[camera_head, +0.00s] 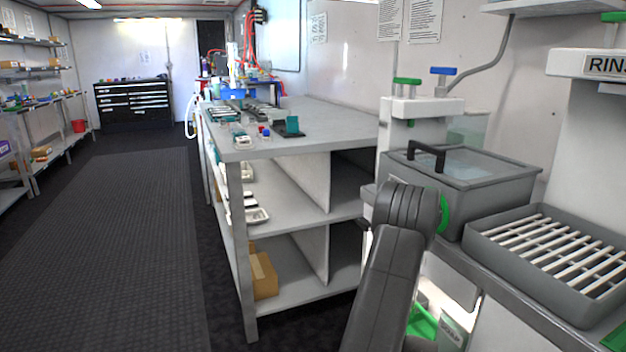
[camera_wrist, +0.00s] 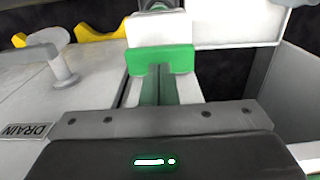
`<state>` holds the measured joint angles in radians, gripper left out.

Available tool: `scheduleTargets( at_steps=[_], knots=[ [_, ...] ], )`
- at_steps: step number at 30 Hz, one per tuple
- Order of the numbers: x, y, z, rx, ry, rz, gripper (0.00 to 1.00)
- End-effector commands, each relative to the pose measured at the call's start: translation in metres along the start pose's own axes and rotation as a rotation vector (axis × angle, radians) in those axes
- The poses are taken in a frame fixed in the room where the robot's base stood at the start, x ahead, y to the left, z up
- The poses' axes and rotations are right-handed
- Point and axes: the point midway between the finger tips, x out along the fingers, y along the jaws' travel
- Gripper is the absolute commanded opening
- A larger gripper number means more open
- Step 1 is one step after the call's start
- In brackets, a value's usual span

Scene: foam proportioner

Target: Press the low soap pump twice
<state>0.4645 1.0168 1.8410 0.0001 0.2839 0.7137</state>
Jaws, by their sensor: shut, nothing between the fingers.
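In the head view a grey slab labelled SOAP (camera_head: 452,332) and a green part (camera_head: 424,320) show low at the lower right, partly behind my arm. I cannot tell which part is the pump. In the wrist view my gripper (camera_wrist: 157,88) is shut and empty, its fingers pointing up the picture from the dark palm. A green block (camera_wrist: 160,60) with a white block (camera_wrist: 158,29) beyond it lies at the fingers' far end. I cannot tell if they touch. The gripper is hidden behind my arm in the head view.
A slatted rinse tray (camera_head: 560,255) is at right. The left aisle is clear.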

Motion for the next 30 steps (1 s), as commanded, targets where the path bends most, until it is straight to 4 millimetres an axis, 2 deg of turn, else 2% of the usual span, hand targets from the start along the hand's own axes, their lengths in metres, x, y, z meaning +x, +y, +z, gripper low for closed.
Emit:
scheduleTargets(
  at_steps=[7,22,30],
  knots=[
    [-0.009,0.0,0.0,0.0,0.0,0.0,0.0],
    [-0.059,0.0,0.0,0.0,0.0,0.0,0.0],
    [-0.06,0.0,0.0,0.0,0.0,0.0,0.0]
  ],
)
